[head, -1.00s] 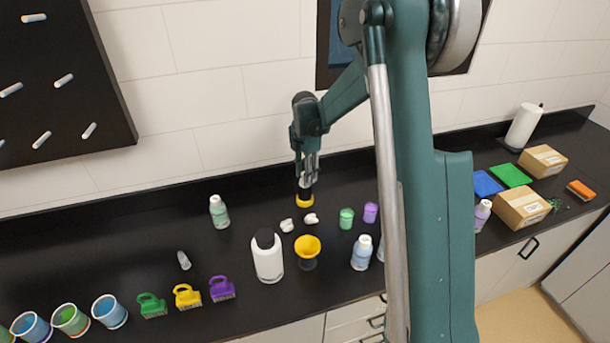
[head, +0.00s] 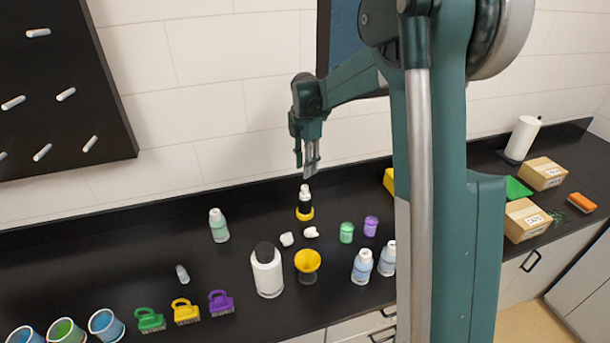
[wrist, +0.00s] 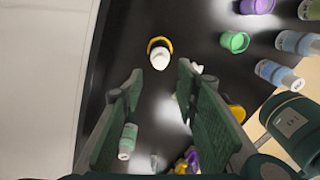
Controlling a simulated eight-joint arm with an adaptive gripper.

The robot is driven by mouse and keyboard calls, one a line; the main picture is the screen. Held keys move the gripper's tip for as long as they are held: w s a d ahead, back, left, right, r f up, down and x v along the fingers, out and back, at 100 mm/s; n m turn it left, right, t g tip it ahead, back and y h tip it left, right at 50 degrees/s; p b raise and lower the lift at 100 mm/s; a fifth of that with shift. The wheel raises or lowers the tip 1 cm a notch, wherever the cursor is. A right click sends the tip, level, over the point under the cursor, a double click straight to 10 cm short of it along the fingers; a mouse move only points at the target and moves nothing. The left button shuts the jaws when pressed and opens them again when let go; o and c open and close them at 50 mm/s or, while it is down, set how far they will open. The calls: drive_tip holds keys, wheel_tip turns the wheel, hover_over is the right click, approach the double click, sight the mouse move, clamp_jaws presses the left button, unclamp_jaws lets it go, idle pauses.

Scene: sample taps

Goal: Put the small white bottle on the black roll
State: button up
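The small white bottle (head: 304,191) stands upright on the black roll (head: 304,206), which has a yellow rim at its base, near the back of the counter. In the wrist view the white bottle (wrist: 160,59) shows from above inside the yellow rim (wrist: 160,42). My gripper (head: 309,171) hangs above the bottle, apart from it. In the wrist view its fingers (wrist: 158,82) are spread with nothing between them.
Two small white lumps (head: 299,236), a green jar (head: 347,232) and a purple jar (head: 371,226) stand close in front. A green-tinted bottle (head: 219,226) is to the left. A white bottle with a black top (head: 267,272) and a yellow cup (head: 308,262) are nearer the front.

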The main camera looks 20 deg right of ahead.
drive_tip(key=shift+r, duration=0.85)
drive_tip(key=s+a+r+m+t, duration=0.2)
drive_tip(key=s+r+m, duration=0.35)
drive_tip(key=s, duration=0.45)
drive_tip(key=s+a+r+m+t, duration=0.1)
drive_tip(key=s+a+r+m, duration=0.1)
drive_tip(key=s+r+m, duration=0.6)
drive_tip(key=s+a+f+m+t, duration=0.1)
drive_tip(key=s+m, duration=0.3)
drive_tip(key=s, duration=0.8)
drive_tip(key=s+a+f+m+t, duration=0.1)
drive_tip(key=s+f+m+t, duration=0.2)
drive_tip(key=s, duration=0.9)
drive_tip(key=shift+s+f+m, duration=0.15)
drive_tip(key=shift+f+m, duration=0.3)
drive_tip(key=shift+m, duration=0.6)
